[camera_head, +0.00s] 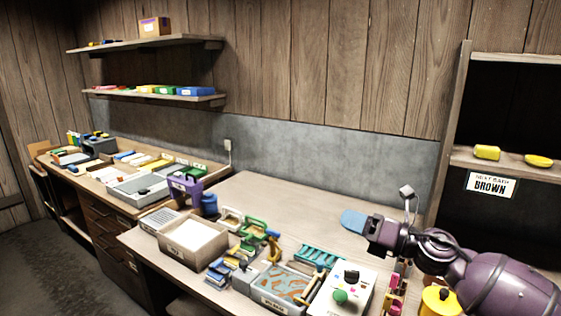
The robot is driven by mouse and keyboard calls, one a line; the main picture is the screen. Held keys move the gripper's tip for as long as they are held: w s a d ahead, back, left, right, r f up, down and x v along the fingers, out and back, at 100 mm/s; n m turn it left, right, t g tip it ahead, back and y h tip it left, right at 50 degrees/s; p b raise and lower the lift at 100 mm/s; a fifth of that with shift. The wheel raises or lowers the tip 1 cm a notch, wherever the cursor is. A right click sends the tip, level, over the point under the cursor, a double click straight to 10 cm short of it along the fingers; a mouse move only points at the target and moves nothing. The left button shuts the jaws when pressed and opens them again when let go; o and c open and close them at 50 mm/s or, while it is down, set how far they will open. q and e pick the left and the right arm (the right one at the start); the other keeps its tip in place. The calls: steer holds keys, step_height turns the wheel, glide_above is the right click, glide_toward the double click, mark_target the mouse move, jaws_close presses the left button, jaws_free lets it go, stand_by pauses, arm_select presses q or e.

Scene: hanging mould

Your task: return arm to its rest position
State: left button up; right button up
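My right arm comes in from the right edge over the right part of the workbench. Its dark gripper (372,228) points left, above the bench top. A flat, rounded blue piece (353,220) shows right at the gripper's tip. I cannot tell whether it is held, is part of the fingers, or lies behind them. The finger gap is too small to make out. My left arm and gripper are not in view.
The workbench (290,205) is clear at the back. Along its front stand an open box (190,240), clamps, a grey tray (275,288), a white button panel (343,292) and a yellow pot (440,301). A shelf (520,164) with yellow pieces is at right.

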steer(key=s+d+f+m+t+h, duration=0.35)
steer(key=f+m+h, duration=0.4)
steer(key=m, duration=0.75)
steer(key=s+d+f+m+t+h, duration=0.35)
steer(key=f+m, duration=0.65)
steer(key=m, duration=0.5)
steer(key=s+d+f+m+g+h, duration=0.2)
steer(key=s+f+m+g, duration=0.1)
steer(key=s+f, duration=0.6)
steer(key=s+d+f+m+g+h, duration=0.2)
steer(key=s+f+m, duration=0.3)
steer(key=s+f, duration=0.4)
steer(key=s+d+h, duration=0.1)
steer(key=s, duration=0.3)
steer(key=shift+s+d+m+g, duration=0.25)
steer(key=shift+m+g, duration=0.05)
steer(key=shift+g, duration=0.1)
steer(key=shift+f, duration=0.1)
